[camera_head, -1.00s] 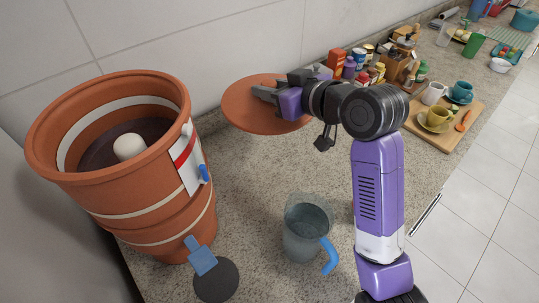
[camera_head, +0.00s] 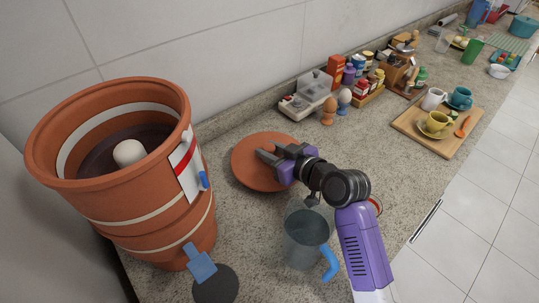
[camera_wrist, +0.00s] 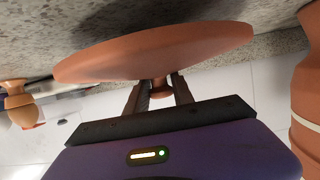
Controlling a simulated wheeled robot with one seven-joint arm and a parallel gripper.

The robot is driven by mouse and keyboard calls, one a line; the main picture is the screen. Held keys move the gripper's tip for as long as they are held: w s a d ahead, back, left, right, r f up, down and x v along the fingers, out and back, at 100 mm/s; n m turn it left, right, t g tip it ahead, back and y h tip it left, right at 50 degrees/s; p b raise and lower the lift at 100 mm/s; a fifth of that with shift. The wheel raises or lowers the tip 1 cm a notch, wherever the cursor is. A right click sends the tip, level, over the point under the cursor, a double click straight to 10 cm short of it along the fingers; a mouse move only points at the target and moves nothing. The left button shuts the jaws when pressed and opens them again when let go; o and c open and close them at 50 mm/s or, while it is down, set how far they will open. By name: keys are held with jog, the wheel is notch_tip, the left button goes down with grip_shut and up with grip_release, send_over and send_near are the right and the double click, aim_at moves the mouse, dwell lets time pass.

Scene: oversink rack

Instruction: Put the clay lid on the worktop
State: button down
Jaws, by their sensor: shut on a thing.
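The clay lid (camera_head: 250,165) is a round terracotta disc. In the head view it is low over the worktop (camera_head: 262,248), just right of the clay pot. I cannot tell whether its edge touches the surface. My gripper (camera_head: 268,157) is shut on the lid's knob; in the wrist view the fingers (camera_wrist: 158,92) close on either side of the small knob, with the disc (camera_wrist: 160,52) beyond them, close to the speckled worktop (camera_wrist: 100,22). The underside of the lid is hidden in the head view.
The open clay pot (camera_head: 105,203) with a white dome inside stands left. A clear jug (camera_head: 305,240) with a blue handle is in front, near my arm. Egg cups (camera_head: 329,110), a grey box (camera_head: 306,95) and jars stand behind. A wooden board (camera_head: 440,140) is at right.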

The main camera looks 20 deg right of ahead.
jog(key=shift+f, duration=0.95)
jog(key=shift+f, duration=0.1)
jog(key=c, duration=1.1)
grip_release()
jog(key=b+v, duration=0.1)
jog(key=v, duration=1.1)
